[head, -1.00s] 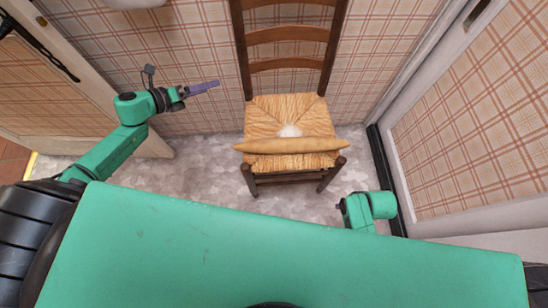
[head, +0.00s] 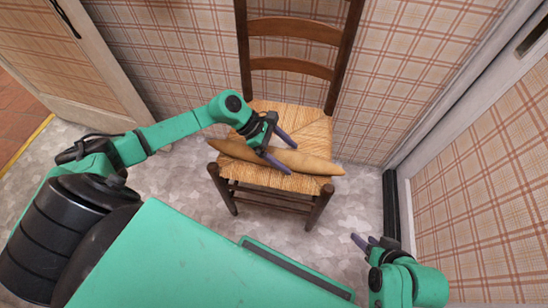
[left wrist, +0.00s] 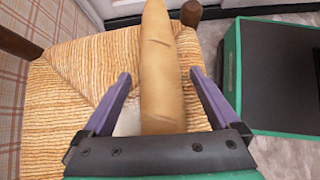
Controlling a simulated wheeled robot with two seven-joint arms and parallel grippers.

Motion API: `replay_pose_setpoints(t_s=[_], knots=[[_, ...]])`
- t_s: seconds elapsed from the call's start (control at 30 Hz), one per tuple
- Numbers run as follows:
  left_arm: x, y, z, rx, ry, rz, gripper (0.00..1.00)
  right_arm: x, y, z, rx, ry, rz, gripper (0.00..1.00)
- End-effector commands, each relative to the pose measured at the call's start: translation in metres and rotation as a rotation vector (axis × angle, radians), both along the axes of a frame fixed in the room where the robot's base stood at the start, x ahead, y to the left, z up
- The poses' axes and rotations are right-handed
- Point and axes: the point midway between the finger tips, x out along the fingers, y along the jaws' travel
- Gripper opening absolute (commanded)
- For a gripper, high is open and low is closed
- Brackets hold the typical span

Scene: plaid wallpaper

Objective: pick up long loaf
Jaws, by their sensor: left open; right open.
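The long loaf (head: 312,163) is a tan, pointed baguette lying across the front of a woven straw chair seat (head: 302,120). My left gripper (head: 283,153) is open just above the loaf, its purple fingers spread to either side of it. In the left wrist view the loaf (left wrist: 158,70) runs lengthwise between the two open fingers (left wrist: 160,85), with a gap on each side. In the head view my left gripper hides part of the loaf. My right gripper (head: 362,240) is open and empty, low at the right, away from the chair.
The wooden chair's ladder back (head: 293,28) stands against the plaid wall (head: 180,50). A white door (head: 85,55) is at the left and a pale frame with a dark base strip (head: 392,210) at the right. Grey floor (head: 180,180) lies open around the chair.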

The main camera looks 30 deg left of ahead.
Motion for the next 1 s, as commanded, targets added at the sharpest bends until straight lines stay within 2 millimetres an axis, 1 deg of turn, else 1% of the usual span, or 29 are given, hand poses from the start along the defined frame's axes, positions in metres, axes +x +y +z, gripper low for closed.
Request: replay_pose_setpoints(t_s=[0.03,0.1,0.33,0.37,0.4,0.47,0.5,0.57,0.6,0.87,0.97,1.0], knots=[[0.002,-0.007,-0.009,-0.004,-0.002,0.001,0.95,0.001,0.004,-0.006,0.013,-0.019,0.003,0.50],[0.004,-0.013,-0.015,-0.002,-0.002,0.001,0.95,0.003,0.008,-0.007,0.027,-0.039,0.003,0.50],[0.004,-0.015,-0.016,0.000,-0.001,0.002,0.95,0.005,0.010,-0.006,0.033,-0.050,0.003,0.50],[0.004,-0.015,-0.016,0.000,-0.001,0.002,0.84,0.005,0.010,-0.006,0.033,-0.050,0.003,0.50],[0.004,-0.015,-0.016,0.000,-0.001,0.002,0.69,0.005,0.010,-0.006,0.033,-0.050,0.003,0.50],[0.004,-0.015,-0.016,0.000,-0.001,0.002,0.46,0.005,0.010,-0.006,0.033,-0.050,0.003,0.50],[0.004,-0.015,-0.016,0.000,-0.001,0.002,0.30,0.005,0.010,-0.006,0.033,-0.050,0.003,0.50],[0.004,-0.015,-0.016,0.000,-0.001,0.002,0.07,0.005,0.010,-0.006,0.033,-0.049,0.003,0.50],[0.004,-0.015,-0.016,0.000,-0.001,0.002,0.00,0.005,0.010,-0.006,0.033,-0.049,0.003,0.50],[0.004,-0.015,-0.014,-0.001,-0.002,0.003,0.00,0.004,0.010,-0.006,0.032,-0.048,0.003,0.50],[0.004,-0.014,-0.008,-0.001,-0.002,0.004,0.00,0.002,0.007,-0.004,0.023,-0.033,0.004,0.50],[0.004,-0.014,-0.003,0.000,-0.003,0.003,0.00,0.002,0.004,-0.001,0.014,-0.020,0.001,0.50]])
